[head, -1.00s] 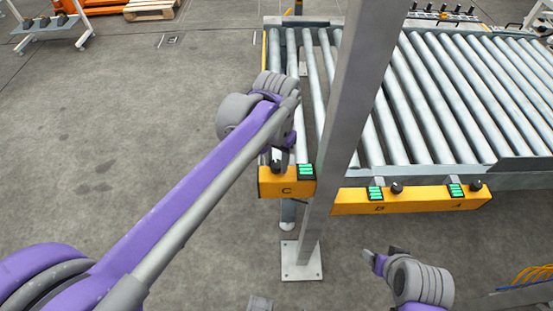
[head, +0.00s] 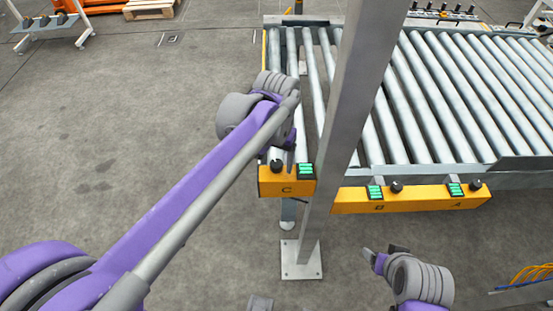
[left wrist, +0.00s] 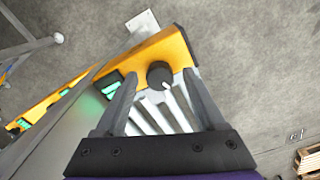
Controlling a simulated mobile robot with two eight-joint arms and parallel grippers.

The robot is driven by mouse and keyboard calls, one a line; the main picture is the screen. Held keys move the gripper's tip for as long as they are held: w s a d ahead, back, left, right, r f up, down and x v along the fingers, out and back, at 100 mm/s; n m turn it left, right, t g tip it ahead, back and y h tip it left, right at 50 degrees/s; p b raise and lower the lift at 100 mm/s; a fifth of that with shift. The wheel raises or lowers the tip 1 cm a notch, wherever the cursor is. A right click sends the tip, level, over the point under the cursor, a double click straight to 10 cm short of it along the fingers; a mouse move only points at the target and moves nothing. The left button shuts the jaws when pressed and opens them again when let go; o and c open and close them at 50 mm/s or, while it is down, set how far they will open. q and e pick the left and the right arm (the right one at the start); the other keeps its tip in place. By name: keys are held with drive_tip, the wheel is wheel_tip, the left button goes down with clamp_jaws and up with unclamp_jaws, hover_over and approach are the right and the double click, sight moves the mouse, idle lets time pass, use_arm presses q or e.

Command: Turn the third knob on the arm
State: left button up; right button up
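The black knob C (head: 277,166) stands on the yellow box marked C (head: 286,188), beside a green-lit display. In the left wrist view the same knob (left wrist: 160,75) shows a white pointer mark toward the lower right. My left gripper (head: 281,153) is just above the box. Its two fingers are spread, and the knob appears between and beyond their tips in the left wrist view (left wrist: 159,78); contact is not visible. Knobs B (head: 396,187) and A (head: 476,185) sit on the longer yellow bar to the right. My right gripper (head: 383,255) is low, away from the knobs; its opening is unclear.
A grey steel post (head: 337,140) rises from a floor plate close to the right of box C. The roller conveyor (head: 440,95) lies behind the boxes. A wooden pallet (head: 149,9) is at the far left.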

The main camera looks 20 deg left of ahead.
sight(276, 164)
use_arm(q)
wheel_tip(276, 164, up, 11)
drive_tip(key=shift+p, duration=0.4)
drive_tip(key=shift+f, duration=0.15)
idle(0.5)
drive_tip(key=s+a+f+t, duration=0.2)
drive_tip(key=s+a+f, duration=0.1)
drive_tip(key=s+f, duration=0.4)
drive_tip(key=s+a+f+n+t+p, duration=0.1)
drive_tip(key=s+a+f+t, duration=0.2)
drive_tip(key=s+f, duration=0.4)
drive_tip(key=shift+f, duration=0.85)
drive_tip(key=shift+a, duration=0.1)
